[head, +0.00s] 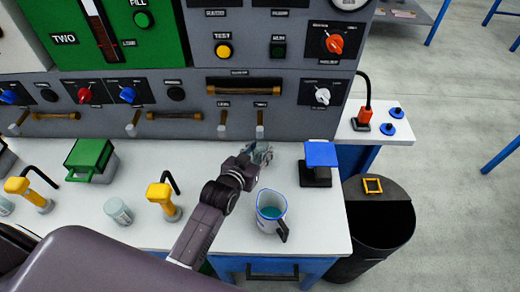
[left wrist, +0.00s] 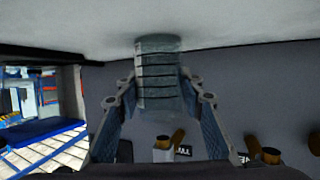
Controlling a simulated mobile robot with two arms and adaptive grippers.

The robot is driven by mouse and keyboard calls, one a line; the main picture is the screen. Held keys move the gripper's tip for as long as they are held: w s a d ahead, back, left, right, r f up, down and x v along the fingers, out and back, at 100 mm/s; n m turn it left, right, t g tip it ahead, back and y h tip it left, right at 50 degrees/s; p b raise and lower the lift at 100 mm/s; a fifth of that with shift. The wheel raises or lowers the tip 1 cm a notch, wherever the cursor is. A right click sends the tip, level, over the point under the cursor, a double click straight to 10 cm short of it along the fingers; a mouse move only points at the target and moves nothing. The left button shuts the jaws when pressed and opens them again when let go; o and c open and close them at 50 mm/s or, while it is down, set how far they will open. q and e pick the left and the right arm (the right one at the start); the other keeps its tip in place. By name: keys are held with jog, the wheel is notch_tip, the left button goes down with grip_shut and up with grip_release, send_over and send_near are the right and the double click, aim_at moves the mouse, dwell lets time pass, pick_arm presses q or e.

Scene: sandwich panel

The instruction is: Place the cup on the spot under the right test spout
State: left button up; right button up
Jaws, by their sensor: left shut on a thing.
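My left gripper (head: 260,152) is shut on a ribbed, translucent grey-green cup, close to the front of the panel. The cup (left wrist: 158,75) shows between the two fingers in the left wrist view, an upside-down picture with the white counter at the top. In the head view the gripper largely hides the cup. The right test spout (head: 260,126) is just behind and above the gripper; the left one (head: 222,126) is further left. The spot under the right spout is hidden. I cannot tell whether the cup touches the counter. My right gripper is not in view.
A jug (head: 271,209) of blue liquid stands near the counter's front edge, right of my left arm. A blue-topped stand (head: 320,156) is to the right. Another cup (head: 118,211) and a yellow dispenser (head: 163,198) are left. A black bin (head: 375,230) stands beyond the counter.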

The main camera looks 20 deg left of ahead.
pick_arm(q)
jog(key=shift+s+r, duration=0.1)
jog(key=o, duration=1.2)
jog(key=shift+c, duration=0.2)
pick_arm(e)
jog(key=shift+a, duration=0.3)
pick_arm(q)
jog(key=shift+s, duration=0.1)
jog(key=v, duration=1.1)
jog(key=shift+s+a+r, duration=0.1)
jog(key=shift+s+r, duration=0.1)
jog(key=shift+s, duration=0.15)
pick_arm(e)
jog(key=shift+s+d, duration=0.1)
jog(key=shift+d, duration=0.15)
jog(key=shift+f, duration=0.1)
